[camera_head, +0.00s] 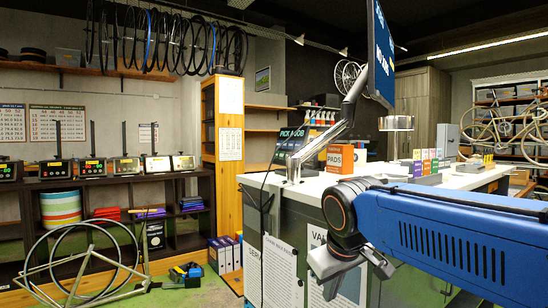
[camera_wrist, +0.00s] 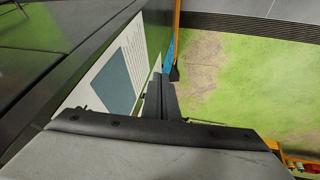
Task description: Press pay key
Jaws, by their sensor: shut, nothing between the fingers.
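No key marked pay can be made out in either view. A small dark screen (camera_head: 296,138) reading "PICK A JOB" stands on the left end of the white counter; any keys on it are too small to tell. A larger blue-lit screen (camera_head: 384,55) is held up on a silver arm above the counter and is cut by the top edge. My gripper (camera_wrist: 162,88) shows in the wrist view with its dark fingers together and empty. It hangs beside a panel with a white printed sheet (camera_wrist: 112,80), above the green floor. The head view does not show its fingertips clearly.
The white counter (camera_head: 345,185) carries an orange "PADS" box (camera_head: 340,158) and several small coloured boxes (camera_head: 425,160).

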